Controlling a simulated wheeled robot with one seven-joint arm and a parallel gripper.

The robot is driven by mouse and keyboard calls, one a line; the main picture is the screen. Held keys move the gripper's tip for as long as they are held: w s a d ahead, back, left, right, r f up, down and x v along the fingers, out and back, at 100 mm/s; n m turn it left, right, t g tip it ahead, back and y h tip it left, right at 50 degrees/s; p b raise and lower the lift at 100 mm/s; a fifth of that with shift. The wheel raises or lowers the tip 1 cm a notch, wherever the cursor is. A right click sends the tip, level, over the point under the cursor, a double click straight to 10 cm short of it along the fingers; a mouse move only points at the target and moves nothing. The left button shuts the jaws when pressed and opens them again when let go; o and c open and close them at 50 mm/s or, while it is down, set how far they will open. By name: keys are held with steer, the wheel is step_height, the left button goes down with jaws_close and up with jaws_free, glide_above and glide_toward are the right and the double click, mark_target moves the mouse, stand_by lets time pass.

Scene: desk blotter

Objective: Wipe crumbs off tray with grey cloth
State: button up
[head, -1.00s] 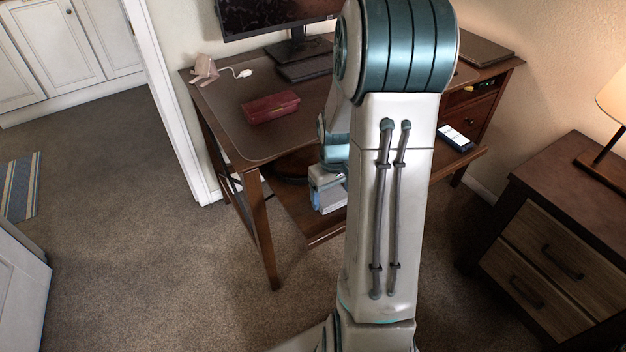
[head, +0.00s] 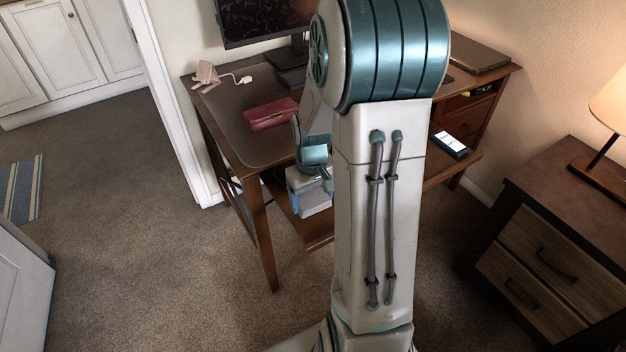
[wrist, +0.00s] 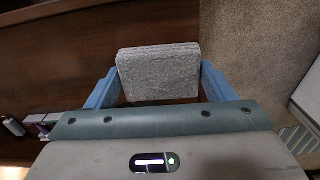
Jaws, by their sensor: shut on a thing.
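My gripper (head: 312,203) is over the pull-out tray (head: 318,230) under the desktop, partly behind my own arm in the head view. In the wrist view my gripper (wrist: 159,84) is shut on the grey cloth (wrist: 158,70), a folded, rounded pad between the two blue fingers. I cannot tell whether the cloth touches the tray. No crumbs can be made out. My arm hides the middle of the tray.
A dark red case (head: 270,114) lies on the desk blotter (head: 225,122). A phone (head: 451,144) lies at the tray's right end. A monitor (head: 262,18) and a laptop (head: 468,55) stand at the back. A nightstand (head: 560,240) is on the right. Carpet is open on the left.

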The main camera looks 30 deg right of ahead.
steer(key=shift+r+p, duration=1.2)
steer(key=shift+r, duration=0.7)
